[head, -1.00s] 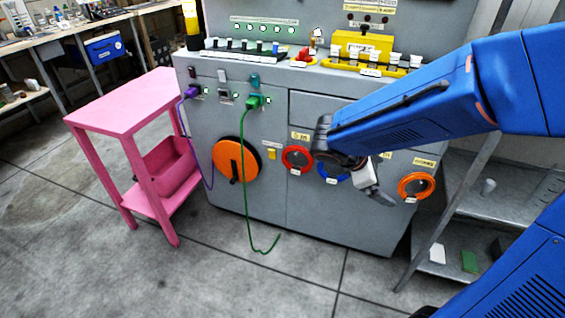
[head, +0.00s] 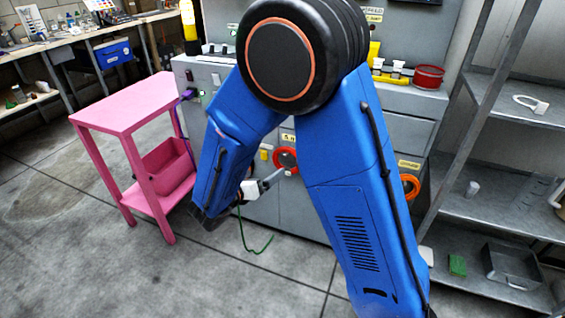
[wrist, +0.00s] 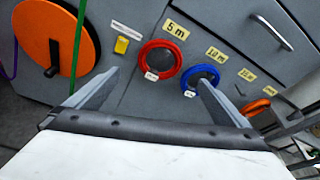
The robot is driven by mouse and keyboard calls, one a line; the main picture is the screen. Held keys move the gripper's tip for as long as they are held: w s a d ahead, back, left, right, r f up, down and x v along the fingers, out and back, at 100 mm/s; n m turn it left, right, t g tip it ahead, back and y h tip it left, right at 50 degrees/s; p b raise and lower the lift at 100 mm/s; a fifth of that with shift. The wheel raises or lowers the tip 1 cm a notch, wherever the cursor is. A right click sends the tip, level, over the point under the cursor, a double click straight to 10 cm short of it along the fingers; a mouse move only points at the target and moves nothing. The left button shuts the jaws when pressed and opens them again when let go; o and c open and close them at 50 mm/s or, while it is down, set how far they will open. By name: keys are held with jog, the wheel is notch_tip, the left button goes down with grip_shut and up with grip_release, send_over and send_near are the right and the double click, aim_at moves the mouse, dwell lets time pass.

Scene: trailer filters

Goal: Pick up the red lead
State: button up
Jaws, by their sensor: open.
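The red lead (wrist: 160,42) is a round coil hanging on the grey cabinet front, below a "5 m" label, with a small white tag at its lower edge. It also shows in the head view (head: 276,157), just beyond my gripper (head: 277,178). In the wrist view my gripper (wrist: 158,79) is open, its two fingers spread wide. The red coil lies ahead between the fingers in that picture, apart from them. The blue lead (wrist: 199,70) hangs to its right, partly behind the right finger. Nothing is between the fingers.
An orange reel (wrist: 50,35) with a green cable (wrist: 79,40) is left of the red coil. An orange coil (wrist: 253,107) hangs further right. A pink table (head: 125,105) stands left of the cabinet, and metal shelves (head: 485,145) stand right. Floor before the pink table is clear.

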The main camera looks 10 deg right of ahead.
jog(key=x, duration=1.7)
jog(key=c, duration=0.9)
